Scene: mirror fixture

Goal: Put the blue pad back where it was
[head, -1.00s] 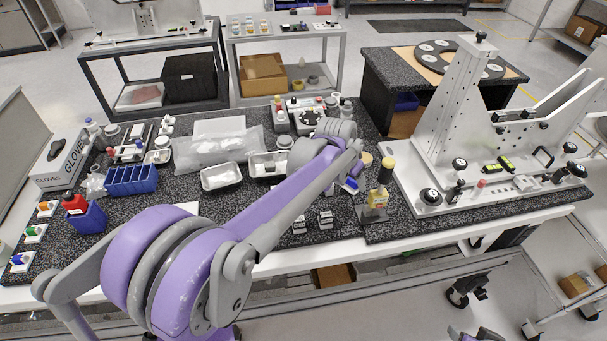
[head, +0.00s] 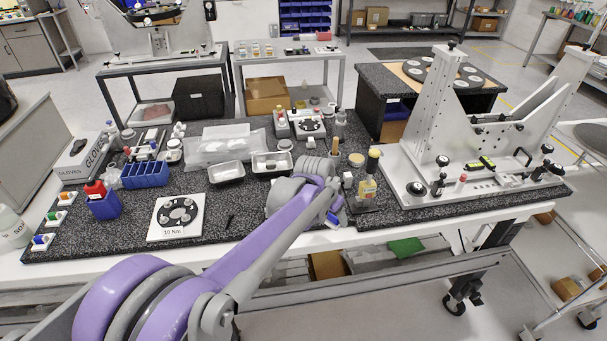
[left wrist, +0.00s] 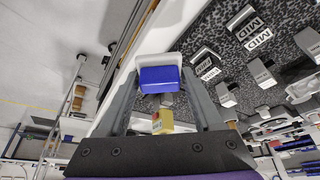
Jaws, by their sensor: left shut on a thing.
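The blue pad (left wrist: 160,78) has a blue face and a white part behind it. In the left wrist view it sits between the fingertips of my left gripper (left wrist: 163,92), which is shut on it. In the head view, my left gripper (head: 334,212) is near the bench's front edge, left of the yellow-labelled bottle, with a bit of the blue pad (head: 333,221) showing. My arm hides part of the bench there. My right gripper is not in view.
A white metal fixture (head: 440,140) stands right. Small stands with coloured tops (head: 53,217) are at the left edge.

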